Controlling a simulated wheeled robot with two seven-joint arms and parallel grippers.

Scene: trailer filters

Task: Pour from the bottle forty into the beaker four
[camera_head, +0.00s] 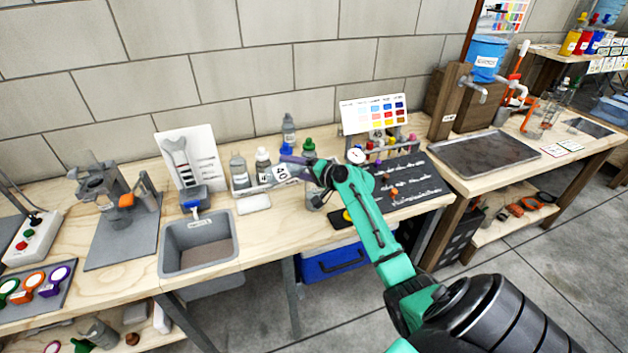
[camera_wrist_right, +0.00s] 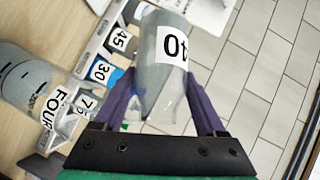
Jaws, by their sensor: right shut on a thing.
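My right gripper (camera_head: 300,165) is shut on the bottle forty (camera_head: 280,174), a grey bottle with a white "40" label. It holds the bottle tilted well over, nearly on its side, above the bench. In the right wrist view the purple fingers (camera_wrist_right: 162,85) sit on either side of the bottle (camera_wrist_right: 158,80). The beaker four (camera_wrist_right: 38,82), clear with a "FOUR" label, stands left of the bottle there. In the head view the beaker (camera_head: 315,198) is mostly hidden below my gripper. I cannot tell whether liquid is flowing. My left gripper is out of view.
A bottle rack with "45", "30" and "75" labels (camera_wrist_right: 101,71) lies close by the beaker. Other bottles (camera_head: 240,171) stand in it. A grey sink (camera_head: 198,245) is to the left. A black written board (camera_head: 415,185) and a colour chart (camera_head: 375,114) are to the right.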

